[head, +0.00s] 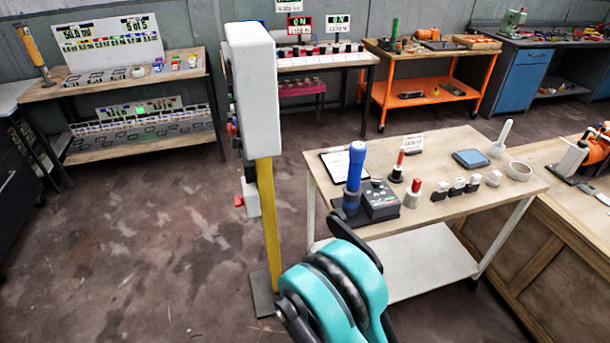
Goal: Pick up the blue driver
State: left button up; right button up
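The blue driver (355,168) stands upright at the front left of the near wooden table (450,215), beside a black control box (380,198). Its lower end is darker blue, and its base is partly hidden. One of my arms, seemingly the right, enters from the bottom with a teal and black joint. Its dark far end (343,226) reaches the table's front left edge, just below the driver. I cannot make out fingers there, or whether they touch the driver. My other gripper is not in view.
A clipboard (335,165) lies behind the driver. A white post on a yellow pole (268,215) stands left of the table.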

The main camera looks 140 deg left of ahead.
aim_at(357, 151)
jog(key=u, duration=4.4)
